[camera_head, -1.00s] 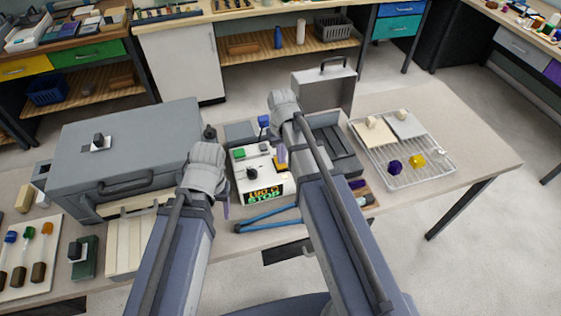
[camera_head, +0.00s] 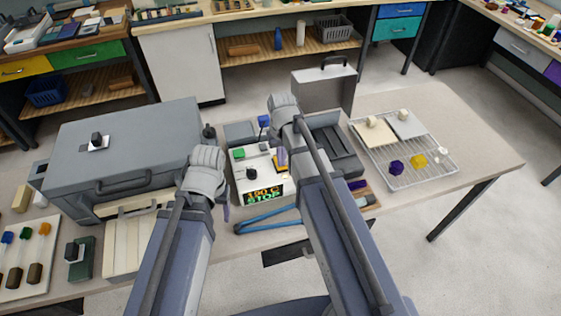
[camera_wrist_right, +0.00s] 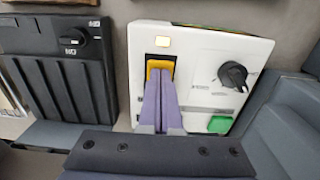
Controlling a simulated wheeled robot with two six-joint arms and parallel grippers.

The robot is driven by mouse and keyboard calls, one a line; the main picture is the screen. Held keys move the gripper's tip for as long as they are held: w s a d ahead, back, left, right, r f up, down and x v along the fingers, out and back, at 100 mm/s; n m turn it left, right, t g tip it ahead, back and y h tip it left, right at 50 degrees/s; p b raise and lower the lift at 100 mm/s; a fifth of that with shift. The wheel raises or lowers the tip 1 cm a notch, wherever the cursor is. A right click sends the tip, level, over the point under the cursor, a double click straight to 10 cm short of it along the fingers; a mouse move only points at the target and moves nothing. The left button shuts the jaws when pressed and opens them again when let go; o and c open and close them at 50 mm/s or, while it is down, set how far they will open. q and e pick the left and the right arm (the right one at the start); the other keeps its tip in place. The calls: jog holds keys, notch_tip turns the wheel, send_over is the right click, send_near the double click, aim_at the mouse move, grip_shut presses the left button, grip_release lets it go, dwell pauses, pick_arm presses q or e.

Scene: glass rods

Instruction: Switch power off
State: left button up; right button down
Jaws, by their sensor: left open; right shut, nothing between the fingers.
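A white control box (camera_head: 250,161) stands on the table in front of me. Its front display (camera_head: 264,194) is lit and reads about "190 C STOP". My left gripper (camera_head: 227,212) is open and empty, left of the box's front.
A dark grey unit with a knob (camera_wrist_right: 65,70) stands beside the box. A large grey case (camera_head: 125,150) is at left. A wire rack (camera_head: 400,172) with small coloured pieces is at right. Blue rods (camera_head: 265,220) lie by the table's front edge.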

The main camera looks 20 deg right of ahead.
notch_tip(320, 180, up, 7)
jog(key=p, duration=0.7)
dwell(0.3)
jog(key=shift+f, duration=0.1)
jog(key=shift+s+a, duration=0.1)
jog(key=s+a+f+n+h+b, duration=0.1)
jog(key=s+a+f+n+b, duration=0.2)
jog(key=s+a, duration=0.7)
jog(key=s+f+b, duration=0.2)
jog(key=s, duration=0.2)
jog(key=shift+a+f, duration=0.15)
